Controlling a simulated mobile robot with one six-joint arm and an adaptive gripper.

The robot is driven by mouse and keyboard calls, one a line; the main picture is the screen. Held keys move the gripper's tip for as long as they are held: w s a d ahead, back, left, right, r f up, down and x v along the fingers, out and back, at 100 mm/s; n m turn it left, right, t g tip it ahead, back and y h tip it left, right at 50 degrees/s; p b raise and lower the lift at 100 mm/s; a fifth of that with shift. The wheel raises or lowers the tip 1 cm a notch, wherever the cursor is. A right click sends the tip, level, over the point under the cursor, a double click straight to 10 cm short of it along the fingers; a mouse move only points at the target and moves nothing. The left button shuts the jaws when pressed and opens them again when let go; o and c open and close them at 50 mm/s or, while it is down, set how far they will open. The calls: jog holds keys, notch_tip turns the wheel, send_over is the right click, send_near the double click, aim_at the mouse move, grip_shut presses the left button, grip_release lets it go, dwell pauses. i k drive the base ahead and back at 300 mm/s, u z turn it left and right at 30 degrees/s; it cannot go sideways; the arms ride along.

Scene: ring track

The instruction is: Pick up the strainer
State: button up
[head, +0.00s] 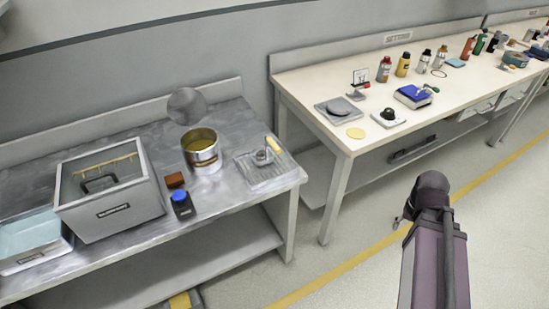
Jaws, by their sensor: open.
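A round grey disc (186,106) stands near the back edge of the metal bench at left, behind a metal can; it may be the strainer, but its mesh and any handle cannot be made out. My arm rises at the lower right, in front of the aisle floor and well apart from the disc. My gripper is not clearly in view.
The metal bench (135,248) also holds a lidded grey box (110,208), a blue-capped bottle (182,206), a small brown block (175,180) and a ridged tray (262,172). A pale bench (325,88) with bottles stands at right. The floor (350,265) between is clear.

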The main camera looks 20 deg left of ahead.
aim_at(278, 150)
jog(key=z, duration=0.1)
jog(key=k, duration=1.35)
jog(key=u, duration=1.65)
jog(key=i, duration=1.05)
jog(key=z, duration=0.05)
